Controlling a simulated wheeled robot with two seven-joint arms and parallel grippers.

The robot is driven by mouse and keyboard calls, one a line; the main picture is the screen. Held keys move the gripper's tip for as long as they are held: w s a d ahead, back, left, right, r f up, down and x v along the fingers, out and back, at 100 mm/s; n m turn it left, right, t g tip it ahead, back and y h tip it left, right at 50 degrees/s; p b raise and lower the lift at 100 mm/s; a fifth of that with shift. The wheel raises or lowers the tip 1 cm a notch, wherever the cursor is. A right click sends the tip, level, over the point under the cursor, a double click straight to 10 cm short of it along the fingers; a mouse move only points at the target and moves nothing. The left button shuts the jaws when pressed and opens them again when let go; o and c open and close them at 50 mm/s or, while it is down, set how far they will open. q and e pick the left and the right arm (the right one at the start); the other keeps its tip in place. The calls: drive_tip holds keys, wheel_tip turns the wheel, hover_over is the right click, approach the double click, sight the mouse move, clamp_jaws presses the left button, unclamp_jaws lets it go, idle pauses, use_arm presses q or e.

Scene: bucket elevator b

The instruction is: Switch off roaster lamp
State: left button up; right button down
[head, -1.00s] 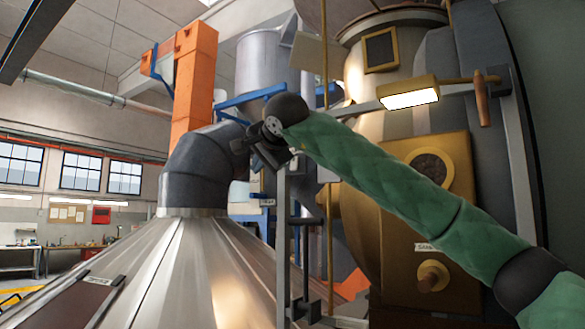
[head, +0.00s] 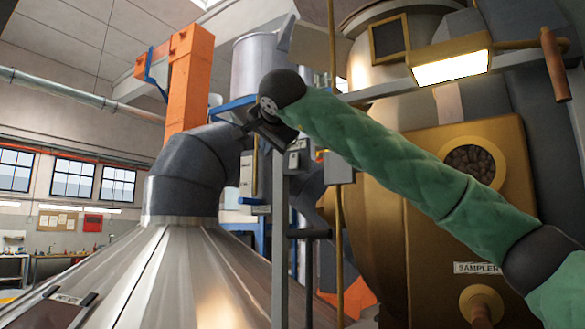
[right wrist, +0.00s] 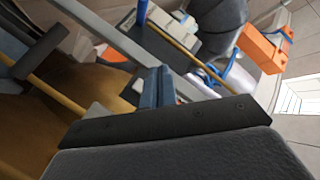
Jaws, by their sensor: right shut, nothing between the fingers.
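The roaster lamp (head: 450,65) hangs at the upper right of the head view, in front of the brass roaster drum (head: 376,215). Its underside glows bright white, so it is lit. My right arm, in a green sleeve, crosses in front of the roaster. My right gripper (head: 268,130) is small and dark, beside a grey post with small boxes (head: 298,155) left of the lamp. In the right wrist view the fingers (right wrist: 158,85) are together and empty. Which part switches the lamp cannot be told. My left gripper is not in view.
A large metal cone hood (head: 190,270) with a dark elbow duct (head: 185,170) fills the lower left. The grey post (head: 280,235) and a yellow pipe (head: 338,245) stand between hood and roaster. A wooden handle (head: 555,62) hangs right of the lamp.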

sight(291, 161)
drive_tip(key=shift+w, duration=0.15)
drive_tip(key=w+d, duration=0.1)
drive_tip(key=w, duration=0.1)
drive_tip(key=w+d+f+p, duration=0.1)
drive_tip(key=w+d, duration=0.1)
drive_tip(key=w+d+p, duration=0.1)
drive_tip(key=w+d, duration=0.1)
drive_tip(key=shift+w+d+f, duration=0.1)
drive_tip(key=shift+w+f, duration=0.15)
drive_tip(key=shift+w, duration=0.15)
idle(0.4)
idle(1.6)
drive_tip(key=shift+w+d, duration=0.2)
drive_tip(key=shift+w, duration=0.1)
drive_tip(key=shift+w+d+f, duration=0.1)
drive_tip(key=shift+w+d, duration=0.15)
drive_tip(key=shift+w, duration=0.1)
idle(0.9)
drive_tip(key=shift+s, duration=0.1)
